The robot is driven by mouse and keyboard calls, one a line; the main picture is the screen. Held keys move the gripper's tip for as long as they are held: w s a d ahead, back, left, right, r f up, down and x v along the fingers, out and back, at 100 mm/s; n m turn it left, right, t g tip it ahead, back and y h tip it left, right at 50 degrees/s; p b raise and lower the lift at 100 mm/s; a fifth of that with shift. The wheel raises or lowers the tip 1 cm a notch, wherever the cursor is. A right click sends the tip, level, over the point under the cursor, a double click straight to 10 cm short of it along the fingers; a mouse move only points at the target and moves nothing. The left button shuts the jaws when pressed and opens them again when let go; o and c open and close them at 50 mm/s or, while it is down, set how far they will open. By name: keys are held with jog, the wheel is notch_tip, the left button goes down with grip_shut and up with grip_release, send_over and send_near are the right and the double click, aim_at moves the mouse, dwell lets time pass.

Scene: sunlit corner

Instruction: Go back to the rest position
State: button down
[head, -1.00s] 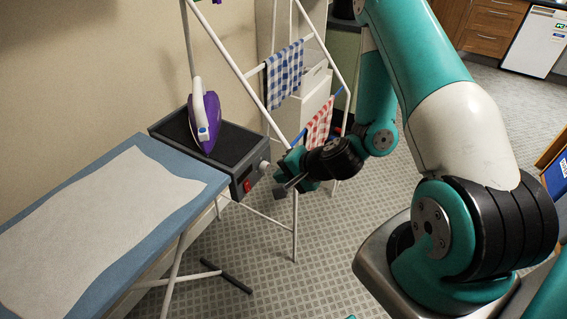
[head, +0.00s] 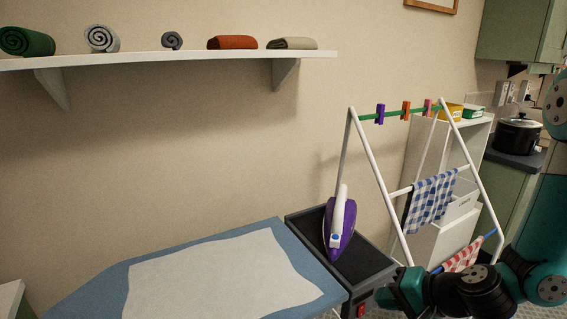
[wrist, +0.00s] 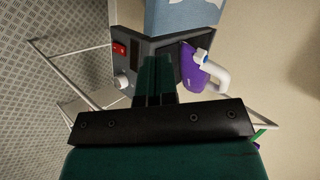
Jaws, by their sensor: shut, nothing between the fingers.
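My gripper (head: 381,299) shows at the lower right of the head view, in front of the dark iron stand. In the wrist view its fingers (wrist: 155,78) are together and hold nothing. They point toward the iron stand (wrist: 124,72) and cover part of it. The stand (head: 373,262) has a red switch and a knob. The purple and white iron (head: 341,232) stands upright on it, and also shows in the wrist view (wrist: 195,70), to the right of my fingers. I cannot tell the exact gap between gripper and stand.
The ironing board (head: 100,295) with a white cloth (head: 215,280) lies left of the stand. A drying rack (head: 372,165) with checked cloths stands behind my arm. A wall shelf (head: 190,59) holds several rolled towels.

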jog(key=s+a+r+n+g, duration=0.4)
jog(key=s+a+r+n, duration=0.3)
jog(key=r, duration=0.3)
jog(key=s+r+n+g+h, duration=0.3)
jog(key=s+r+n, duration=0.4)
jog(key=s+r, duration=0.2)
jog(key=shift+s, duration=1.2)
jog(key=shift+r, duration=0.1)
